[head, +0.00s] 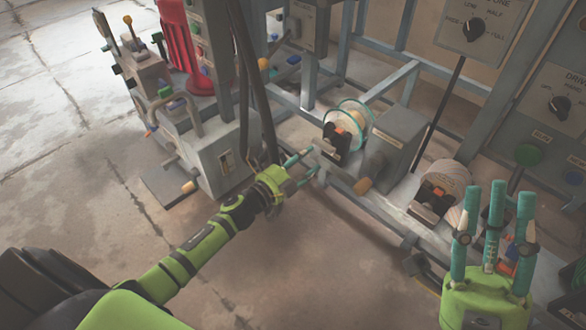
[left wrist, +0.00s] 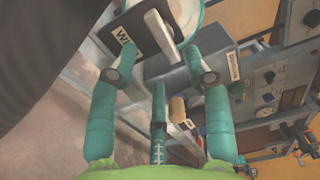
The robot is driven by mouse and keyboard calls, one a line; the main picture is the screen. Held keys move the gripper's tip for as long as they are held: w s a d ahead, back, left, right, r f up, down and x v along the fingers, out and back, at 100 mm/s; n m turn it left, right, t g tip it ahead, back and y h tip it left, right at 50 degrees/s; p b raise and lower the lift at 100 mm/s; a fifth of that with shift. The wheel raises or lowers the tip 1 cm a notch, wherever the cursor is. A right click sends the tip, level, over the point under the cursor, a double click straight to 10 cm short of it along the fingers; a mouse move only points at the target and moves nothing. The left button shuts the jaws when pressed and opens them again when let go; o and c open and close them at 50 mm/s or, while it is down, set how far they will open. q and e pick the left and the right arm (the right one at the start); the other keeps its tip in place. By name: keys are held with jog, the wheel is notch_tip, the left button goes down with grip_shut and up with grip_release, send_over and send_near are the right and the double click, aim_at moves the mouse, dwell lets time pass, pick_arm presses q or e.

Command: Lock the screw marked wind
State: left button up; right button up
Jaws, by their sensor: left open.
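A white label whose visible letters read "WI" (left wrist: 124,38) sits beside a black block with a tan handle (left wrist: 160,32) in the left wrist view. My right gripper (head: 494,215) is open and empty, fingers upward, at the lower right.
A grey box (head: 398,140) stands right of the reel, with a tan knob (head: 362,186) near its base. A second reel (head: 446,176) stands further right. A grey cabinet (head: 222,155) and hanging dark hoses (head: 262,95) are close to my left gripper. The floor in front is clear.

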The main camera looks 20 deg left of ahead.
pick_arm(q)
jog(key=v, duration=0.5)
dwell(0.4)
